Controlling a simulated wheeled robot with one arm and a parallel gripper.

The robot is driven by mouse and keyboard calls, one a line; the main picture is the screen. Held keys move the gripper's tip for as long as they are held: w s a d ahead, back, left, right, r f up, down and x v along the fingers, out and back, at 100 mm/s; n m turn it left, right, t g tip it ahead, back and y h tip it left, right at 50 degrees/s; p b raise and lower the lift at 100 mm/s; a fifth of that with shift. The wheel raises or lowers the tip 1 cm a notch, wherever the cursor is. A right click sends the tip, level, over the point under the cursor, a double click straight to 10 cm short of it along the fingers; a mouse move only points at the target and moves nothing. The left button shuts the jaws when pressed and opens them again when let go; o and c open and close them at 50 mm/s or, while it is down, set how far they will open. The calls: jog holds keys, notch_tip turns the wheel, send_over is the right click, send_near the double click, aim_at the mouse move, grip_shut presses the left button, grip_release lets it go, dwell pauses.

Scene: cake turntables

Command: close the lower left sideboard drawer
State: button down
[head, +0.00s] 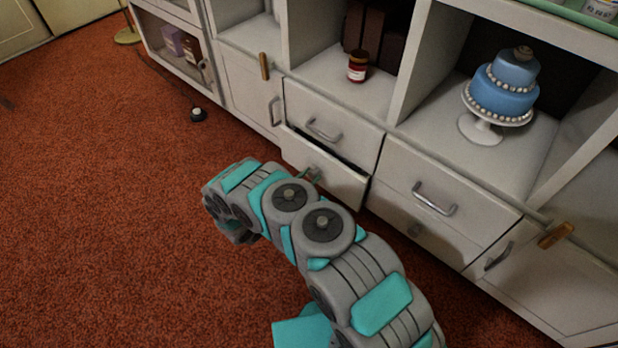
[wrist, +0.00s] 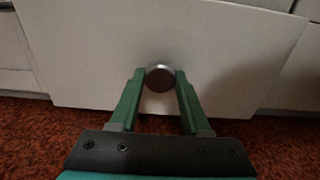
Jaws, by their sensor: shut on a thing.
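The lower left drawer (head: 333,183) of the white sideboard is pulled partly out, with a dark gap along its top edge at the right. Its white front also fills the middle of the wrist view (wrist: 100,60). Its round metal knob (wrist: 159,77) sits between the green fingers of my gripper (wrist: 160,88), which is shut on it. In the head view my gripper (head: 311,175) is at the drawer front, partly hidden by my own arm. The drawer above it (head: 330,117) is shut.
Another pair of shut drawers (head: 440,190) is to the right. A blue tiered cake (head: 503,90) on a white stand and a red jar (head: 358,67) sit on the shelves above. A small dark object (head: 198,114) lies on the carpet. The red carpet (head: 100,220) at left is mostly clear.

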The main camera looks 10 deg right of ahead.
aim_at(318, 168)
jog(key=b+x, duration=0.1)
jog(key=x, duration=0.2)
jog(key=shift+w+d+f+b, duration=0.1)
jog(key=shift+d+b, duration=0.1)
jog(key=shift+b, duration=0.2)
jog(key=shift+w+d, duration=0.25)
jog(key=shift+c, duration=1.9)
grip_release()
jog(key=shift+d, duration=0.15)
jog(key=v, duration=0.7)
jog(key=shift+s+a, duration=0.15)
jog(key=shift+a, duration=0.2)
